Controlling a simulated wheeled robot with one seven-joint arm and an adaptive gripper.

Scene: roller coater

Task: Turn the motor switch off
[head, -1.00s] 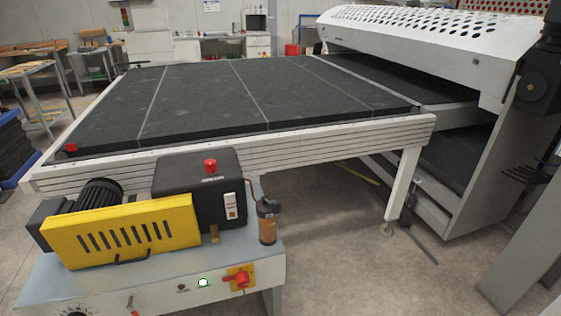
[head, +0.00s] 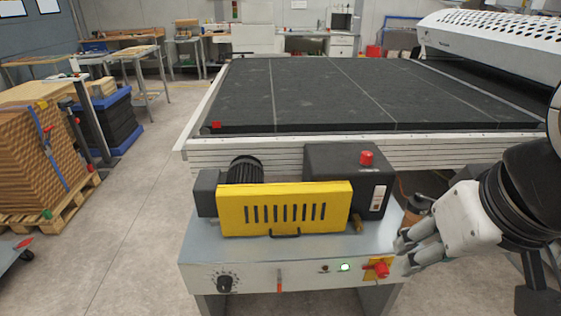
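The machine's front panel (head: 252,278) faces me below the yellow guard (head: 284,207). On its right side is a red rotary switch (head: 381,269) on a yellow plate, beside a lit green lamp (head: 345,267). A black knob (head: 225,284) and a small orange-red lever (head: 280,281) are farther left. A black box (head: 335,165) above carries a red button (head: 366,158) and a small white switch plate (head: 378,197). I cannot tell which control is the motor switch. My gripper (head: 404,255) is right of the red rotary switch, fingers apart, seemingly empty, pointing left.
The coater's dark conveyor bed (head: 330,95) lies behind the panel, with a red button (head: 216,125) at its near left corner. A brown-orange cylinder (head: 417,206) stands close behind my gripper. Stacked boards (head: 35,150) on a pallet are at left. The floor between is clear.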

